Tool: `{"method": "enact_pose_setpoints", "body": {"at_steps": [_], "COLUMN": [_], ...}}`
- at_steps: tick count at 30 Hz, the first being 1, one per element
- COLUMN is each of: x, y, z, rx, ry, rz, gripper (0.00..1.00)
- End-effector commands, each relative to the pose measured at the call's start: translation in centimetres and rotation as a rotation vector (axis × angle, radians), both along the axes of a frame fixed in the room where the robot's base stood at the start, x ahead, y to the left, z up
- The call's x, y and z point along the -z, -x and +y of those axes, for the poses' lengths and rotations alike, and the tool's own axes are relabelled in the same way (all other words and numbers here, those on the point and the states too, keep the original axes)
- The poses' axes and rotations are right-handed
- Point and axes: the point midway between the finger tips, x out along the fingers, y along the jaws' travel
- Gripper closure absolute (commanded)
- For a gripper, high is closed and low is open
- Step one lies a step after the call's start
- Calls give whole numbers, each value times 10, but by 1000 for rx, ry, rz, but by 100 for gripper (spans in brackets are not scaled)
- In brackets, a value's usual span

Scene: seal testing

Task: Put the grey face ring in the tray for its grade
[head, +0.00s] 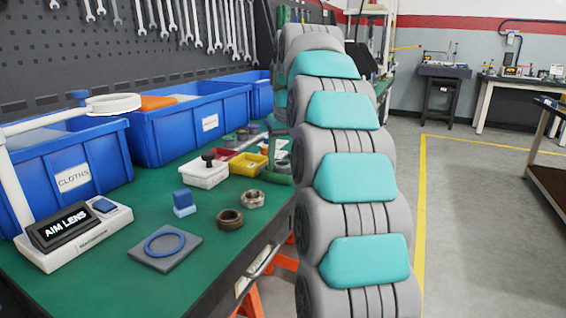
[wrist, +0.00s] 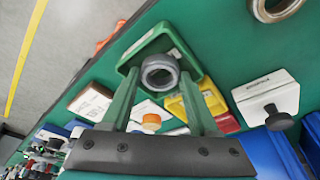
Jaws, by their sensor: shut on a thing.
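The grey face ring (wrist: 160,72) is between the fingertips of my gripper (wrist: 160,80) in the wrist view. My gripper is shut on it. Behind the ring in that view lies a green tray (wrist: 133,58) with a pale label too small to read. The ring overlaps the tray in the picture; I cannot tell how high above it the ring is. A yellow tray (wrist: 176,108) and a red tray (wrist: 228,123) lie to the right.
A white block with a black knob (head: 204,171) stands beside the trays. Nearer are a brown ring (head: 230,219), a metal ring (head: 253,199), a blue ring (head: 165,243) on a grey plate, and a lens device (head: 75,231). Blue bins (head: 190,124) line the back.

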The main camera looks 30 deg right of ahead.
Motion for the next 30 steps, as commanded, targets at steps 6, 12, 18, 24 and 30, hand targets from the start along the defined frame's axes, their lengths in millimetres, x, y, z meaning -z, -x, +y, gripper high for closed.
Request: {"method": "enact_pose_setpoints", "body": {"at_steps": [6, 12, 18, 24, 30], "x": [9, 9, 12, 12, 9], "y": [0, 0, 0, 0, 0], "z": [0, 0, 0, 0, 0], "rx": [0, 0, 0, 0, 0], "ry": [1, 0, 0, 0, 0], "rz": [-4, -4, -3, -3, -3], "gripper": [100, 100, 31, 27, 27]}}
